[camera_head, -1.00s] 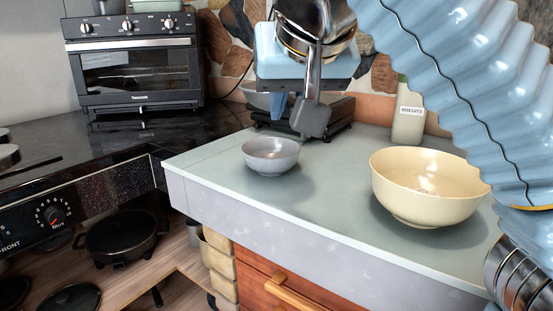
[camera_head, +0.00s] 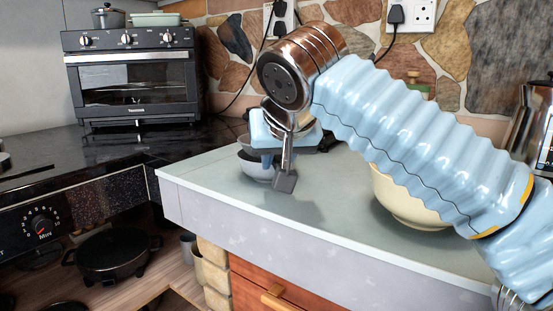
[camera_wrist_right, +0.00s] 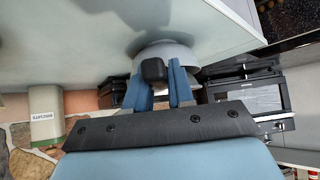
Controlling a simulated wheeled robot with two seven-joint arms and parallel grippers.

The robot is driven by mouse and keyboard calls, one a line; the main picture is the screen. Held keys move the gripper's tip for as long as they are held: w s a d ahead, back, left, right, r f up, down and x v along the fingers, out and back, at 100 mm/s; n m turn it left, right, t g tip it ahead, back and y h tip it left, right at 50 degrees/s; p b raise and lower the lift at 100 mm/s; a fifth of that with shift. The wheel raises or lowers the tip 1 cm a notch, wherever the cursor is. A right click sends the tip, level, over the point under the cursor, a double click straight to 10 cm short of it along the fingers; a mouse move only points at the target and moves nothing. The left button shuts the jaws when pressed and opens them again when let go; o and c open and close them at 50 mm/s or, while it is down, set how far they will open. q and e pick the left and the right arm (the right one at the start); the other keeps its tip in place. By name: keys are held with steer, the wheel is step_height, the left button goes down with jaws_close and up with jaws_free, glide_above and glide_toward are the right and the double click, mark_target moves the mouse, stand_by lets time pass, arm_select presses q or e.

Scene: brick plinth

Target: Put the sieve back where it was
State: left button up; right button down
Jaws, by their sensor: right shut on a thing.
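My right gripper (camera_head: 267,158) reaches over the counter, and its blue fingers also show in the wrist view (camera_wrist_right: 163,84). They are shut on a dark handle end (camera_wrist_right: 152,70), which I take to be the sieve's. The sieve (camera_head: 246,141) is mostly hidden behind the gripper; its rim shows at the gripper's left, above the grey bowl (camera_head: 255,171). The grey bowl stands on the counter and shows upside down in the wrist view (camera_wrist_right: 167,45). I cannot tell whether the sieve touches it. My left gripper is not in view.
A cream bowl (camera_head: 399,204) stands on the grey counter (camera_head: 330,225), partly behind my right arm. A toaster oven (camera_head: 132,78) is at the back left. A biscuits jar (camera_wrist_right: 44,116) shows in the wrist view. The counter's front is clear.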

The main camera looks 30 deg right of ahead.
steer(key=shift+f+b, duration=0.5)
steer(key=shift+f, duration=0.05)
steer(key=c, duration=1)
jaws_free()
steer(key=shift+r, duration=0.1)
steer(key=shift+r+p, duration=0.2)
steer(key=shift+p, duration=0.1)
steer(key=shift+r+p, duration=0.45)
steer(key=shift+r, duration=0.1)
steer(key=shift+p+v, duration=1.25)
steer(key=shift+v, duration=4.55)
steer(key=shift+s+a+f, duration=0.1)
steer(key=shift+s+f, duration=0.05)
